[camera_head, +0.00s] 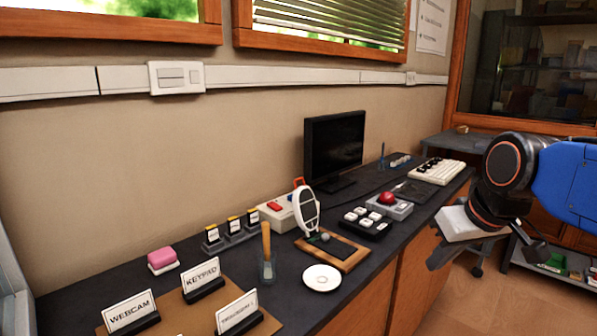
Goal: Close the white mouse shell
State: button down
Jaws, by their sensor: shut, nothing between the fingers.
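The white mouse shell (306,208) stands tilted up, open, above a wooden base (352,262) with a dark inlay on the dark bench. A small round grey part, perhaps the mouse wheel, shows on the base just below the shell. My gripper (440,259) is at the right, out past the bench's front edge and well apart from the shell. It is shut and empty. Its fingertips are small and dark in this view.
Beside the base are a white round dish (321,278), a black keypad (366,222) and a red button on a grey box (389,205). A wooden-handled tool (266,245) stands left of the shell. A monitor (334,148) and a white keyboard (437,171) are farther back.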

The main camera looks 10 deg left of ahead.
jog(key=w+a+r+n+y, duration=0.2)
jog(key=w+a+r+n, duration=0.2)
jog(key=w+a+r, duration=0.8)
notch_tip(320, 180, up, 6)
jog(key=n+y, duration=0.2)
jog(key=n, duration=0.1)
send_over(299, 179)
jog(key=s+d, duration=0.1)
jog(key=d, duration=0.1)
jog(key=shift+g, duration=0.3)
jog(key=a+f, duration=0.1)
jog(key=f, duration=0.1)
jog(key=w+a+f, duration=0.1)
jog(key=f, duration=0.2)
jog(key=a+f, duration=0.1)
jog(key=f, duration=0.2)
jog(key=shift+w+f, duration=0.2)
jog(key=shift+w, duration=0.15)
jog(key=shift+s+d+f, duration=0.2)
jog(key=shift+s+d, duration=0.1)
jog(key=shift+d, duration=0.1)
